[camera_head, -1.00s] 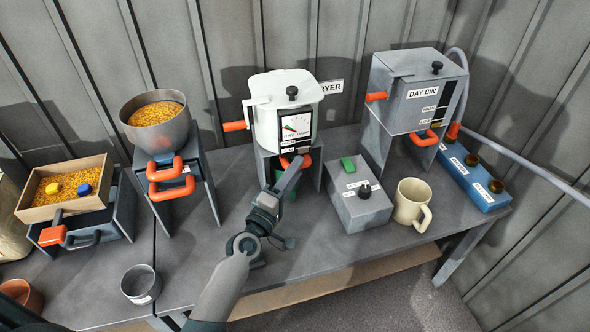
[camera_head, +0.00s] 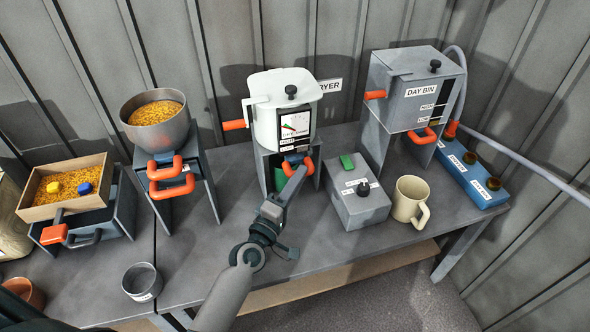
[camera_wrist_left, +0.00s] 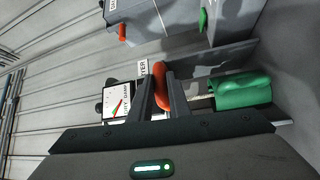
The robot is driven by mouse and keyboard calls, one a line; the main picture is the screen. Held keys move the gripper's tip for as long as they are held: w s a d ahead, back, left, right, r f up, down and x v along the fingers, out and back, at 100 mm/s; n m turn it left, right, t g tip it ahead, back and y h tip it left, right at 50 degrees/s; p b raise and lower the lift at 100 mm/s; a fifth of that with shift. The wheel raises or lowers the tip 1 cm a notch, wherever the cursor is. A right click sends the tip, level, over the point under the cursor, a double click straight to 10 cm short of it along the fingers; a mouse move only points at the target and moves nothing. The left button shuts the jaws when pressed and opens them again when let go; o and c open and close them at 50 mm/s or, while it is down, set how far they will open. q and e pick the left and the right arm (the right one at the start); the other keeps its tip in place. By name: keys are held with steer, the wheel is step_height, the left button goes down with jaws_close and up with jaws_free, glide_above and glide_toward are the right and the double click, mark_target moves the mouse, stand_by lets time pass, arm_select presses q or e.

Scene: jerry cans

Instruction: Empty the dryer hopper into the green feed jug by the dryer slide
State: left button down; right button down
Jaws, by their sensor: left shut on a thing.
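The white dryer hopper (camera_head: 265,125) stands on a grey stand, with a gauge on its front and an orange side handle at left. Below it is the slide's orange handle (camera_head: 309,167). My left gripper (camera_head: 299,170) is shut on this handle, which shows between the fingers in the wrist view (camera_wrist_left: 159,84). The green feed jug (camera_head: 280,181) stands under the hopper, partly hidden by my gripper and the stand. It also shows at right in the wrist view (camera_wrist_left: 243,92). The jug's inside is hidden. My right gripper is not in view.
A grey box (camera_head: 358,205) with a green button and a beige mug (camera_head: 410,200) stand right of the dryer. The day bin (camera_head: 412,105) is behind them. A grain-filled bowl (camera_head: 141,125) and wooden tray (camera_head: 35,210) stand left. The bench front has bare room.

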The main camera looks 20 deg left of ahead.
arm_select(q)
steer(key=shift+s, duration=0.1)
steer(key=c, duration=1.6)
jaws_free()
steer(key=shift+c, duration=0.2)
arm_select(e)
steer(key=shift+d, duration=0.1)
